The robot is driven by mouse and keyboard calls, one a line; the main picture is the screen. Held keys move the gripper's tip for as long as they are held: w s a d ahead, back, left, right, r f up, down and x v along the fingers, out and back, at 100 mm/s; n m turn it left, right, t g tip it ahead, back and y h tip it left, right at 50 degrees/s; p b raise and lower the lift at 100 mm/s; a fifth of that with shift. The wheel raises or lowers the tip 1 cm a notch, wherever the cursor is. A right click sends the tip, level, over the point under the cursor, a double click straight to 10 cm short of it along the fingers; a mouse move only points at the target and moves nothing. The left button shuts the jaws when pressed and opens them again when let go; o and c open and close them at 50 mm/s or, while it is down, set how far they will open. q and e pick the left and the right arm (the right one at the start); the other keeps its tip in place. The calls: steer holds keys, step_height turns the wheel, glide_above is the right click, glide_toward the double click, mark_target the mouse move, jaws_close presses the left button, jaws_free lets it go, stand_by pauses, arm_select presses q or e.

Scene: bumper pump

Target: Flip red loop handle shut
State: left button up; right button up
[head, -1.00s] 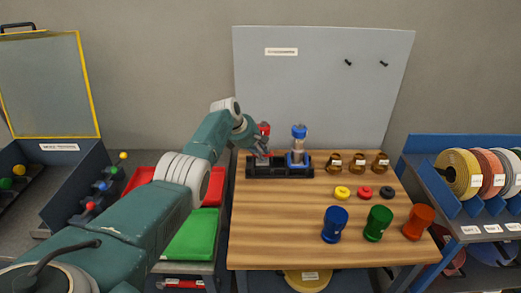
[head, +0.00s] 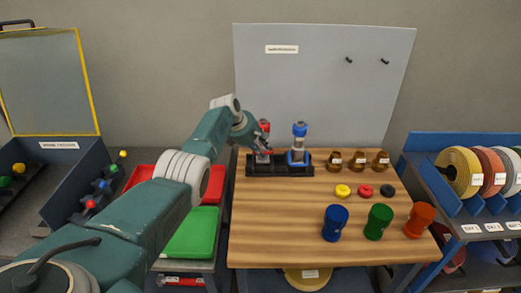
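A black holder (head: 280,170) sits at the back left of the wooden table. A bumper pump with a red top (head: 264,125) stands in its left part, mostly hidden behind my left gripper. The red loop handle cannot be made out clearly. A pump with a blue top and blue loop (head: 299,130) stands upright in the right part. My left gripper (head: 262,156) is at the red pump, close to or touching it. Its fingers are too small and overlapped to tell whether they are open or shut. My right gripper is not in view.
Behind the table is a grey panel (head: 330,75). Several brown jars (head: 358,161) stand right of the holder. Yellow, red and black rings (head: 365,190) lie mid-table; blue, green and orange cups (head: 379,222) stand in front. The table's front left is clear.

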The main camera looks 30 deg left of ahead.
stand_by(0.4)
arm_select(q)
steer(key=v, duration=1.2)
